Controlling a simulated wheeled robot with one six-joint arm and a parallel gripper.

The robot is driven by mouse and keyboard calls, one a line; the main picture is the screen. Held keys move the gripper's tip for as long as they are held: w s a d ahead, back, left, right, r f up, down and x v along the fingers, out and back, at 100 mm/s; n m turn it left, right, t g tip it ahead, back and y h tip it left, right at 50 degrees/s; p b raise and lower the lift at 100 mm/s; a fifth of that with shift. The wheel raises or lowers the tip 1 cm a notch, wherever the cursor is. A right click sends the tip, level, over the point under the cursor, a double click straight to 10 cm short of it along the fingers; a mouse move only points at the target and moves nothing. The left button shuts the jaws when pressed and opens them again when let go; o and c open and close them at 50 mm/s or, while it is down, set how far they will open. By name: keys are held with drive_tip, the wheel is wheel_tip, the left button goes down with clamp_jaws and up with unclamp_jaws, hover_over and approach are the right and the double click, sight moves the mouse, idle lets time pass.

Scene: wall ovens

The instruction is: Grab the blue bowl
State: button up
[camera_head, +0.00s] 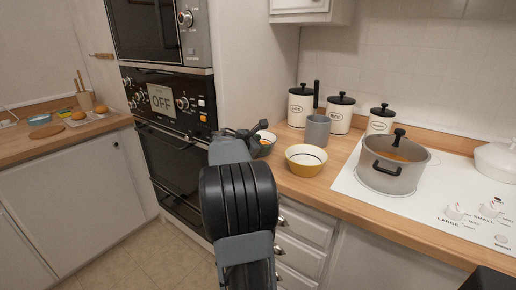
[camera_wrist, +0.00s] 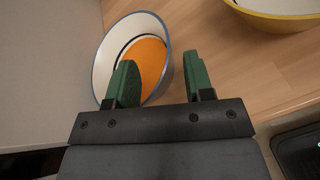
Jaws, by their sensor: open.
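The blue bowl (camera_wrist: 101,66) has a blue rim, a pale inside and something flat and orange in it. It stands on the wooden counter in the wrist view. In the head view the bowl (camera_head: 265,150) is partly hidden behind my gripper (camera_head: 246,133). In the wrist view my gripper (camera_wrist: 158,62) is open, with two green fingers. The left finger overlaps the bowl's inside and the right finger lies outside its right wall, so the near right rim shows between them. I cannot tell whether either finger touches the bowl.
A yellow bowl (camera_head: 306,160) stands close to the right, with a grey cup (camera_head: 317,131) behind it. White canisters (camera_head: 340,113) line the wall. A pot (camera_head: 393,165) sits on the white hob. The wall oven (camera_head: 171,101) rises at the left.

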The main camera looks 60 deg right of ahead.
drive_tip(key=x, duration=0.2)
drive_tip(key=shift+d+f, duration=0.15)
drive_tip(key=shift+d, duration=0.2)
clamp_jaws()
